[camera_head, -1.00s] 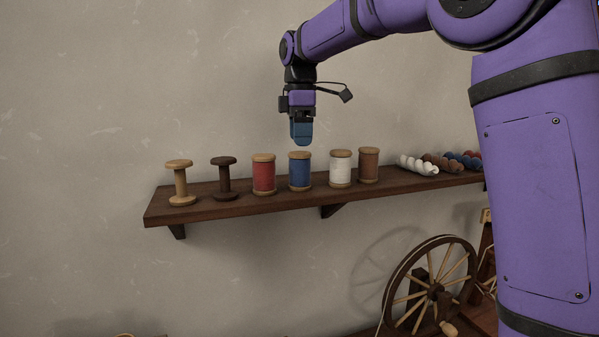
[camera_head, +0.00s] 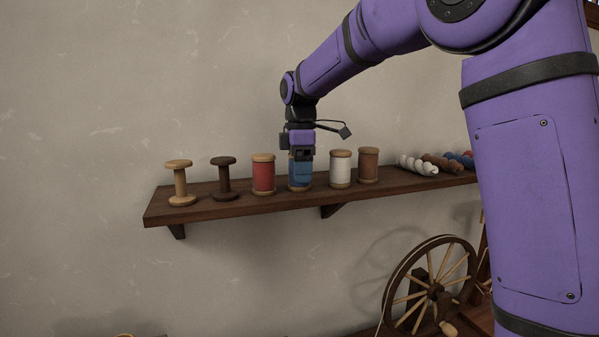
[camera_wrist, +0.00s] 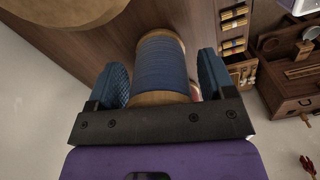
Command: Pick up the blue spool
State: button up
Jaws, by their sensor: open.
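The blue spool (camera_head: 293,180), wound with blue thread between pale wooden ends, stands upright on the wall shelf (camera_head: 245,205). In the wrist view the blue spool (camera_wrist: 162,62) lies between the two blue fingers. My gripper (camera_head: 302,172) is lowered over the spool and hides much of it in the head view. My gripper also shows in the wrist view (camera_wrist: 163,82), open, with a finger on each side of the spool. A gap shows at the left finger; the right finger is close, and I cannot tell whether it touches.
The red spool (camera_head: 263,175) stands just left and the white spool (camera_head: 340,168) just right. A brown spool (camera_head: 368,165) and two empty spools (camera_head: 180,183) share the shelf. Skeins (camera_head: 418,165) lie at its right end. A spinning wheel (camera_head: 432,290) stands below.

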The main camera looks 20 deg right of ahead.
jog(key=c, duration=0.8)
jog(key=shift+r, duration=0.1)
